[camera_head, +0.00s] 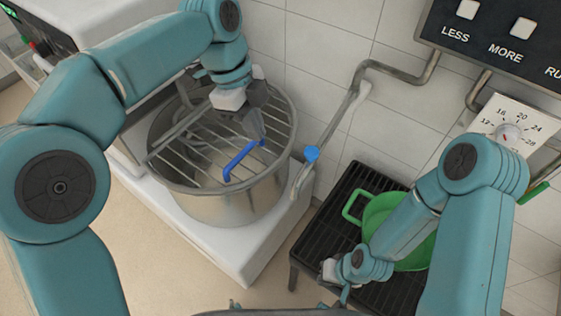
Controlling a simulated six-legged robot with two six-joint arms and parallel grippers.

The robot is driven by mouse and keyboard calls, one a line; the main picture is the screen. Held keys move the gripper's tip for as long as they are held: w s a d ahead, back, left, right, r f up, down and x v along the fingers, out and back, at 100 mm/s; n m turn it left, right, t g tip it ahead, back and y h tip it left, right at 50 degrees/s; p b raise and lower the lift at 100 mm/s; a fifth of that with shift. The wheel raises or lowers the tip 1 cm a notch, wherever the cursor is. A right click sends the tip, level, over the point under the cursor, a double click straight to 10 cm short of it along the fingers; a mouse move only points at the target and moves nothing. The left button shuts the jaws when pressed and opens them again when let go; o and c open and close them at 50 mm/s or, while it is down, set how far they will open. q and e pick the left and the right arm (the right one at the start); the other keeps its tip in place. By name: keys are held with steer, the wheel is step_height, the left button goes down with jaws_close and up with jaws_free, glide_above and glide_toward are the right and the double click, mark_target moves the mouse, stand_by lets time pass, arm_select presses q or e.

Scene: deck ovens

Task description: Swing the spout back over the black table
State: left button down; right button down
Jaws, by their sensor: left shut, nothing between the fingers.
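The grey metal spout (301,178) hangs from a wall pipe, with a blue knob (311,153) at its upper part. Its lower end is beside the right side of the steel bowl (232,207), at the left edge of the black table (336,212). My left gripper (260,136) is shut and empty over the bowl's wire guard, close to the upper end of the guard's blue handle (240,160). I cannot tell whether it touches the handle. My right gripper (334,272) is low over the table's front left part; its fingers are too small to read.
A green pot (379,212) stands on the black table, partly hidden by my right arm. The bowl stands on a white base (240,255). Open floor shows in front.

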arm_select(q)
steer(key=s+d+f, duration=0.1)
steer(key=d+f, duration=0.1)
steer(key=f, duration=0.3)
steer(key=s+d+f+p, duration=0.1)
steer(key=s+d+f, duration=0.1)
steer(key=f, duration=0.3)
steer(key=shift+d+f, duration=0.4)
steer(key=shift+d, duration=0.45)
steer(key=shift+w, duration=0.15)
steer(key=shift+d, duration=0.15)
steer(key=shift+s, duration=0.2)
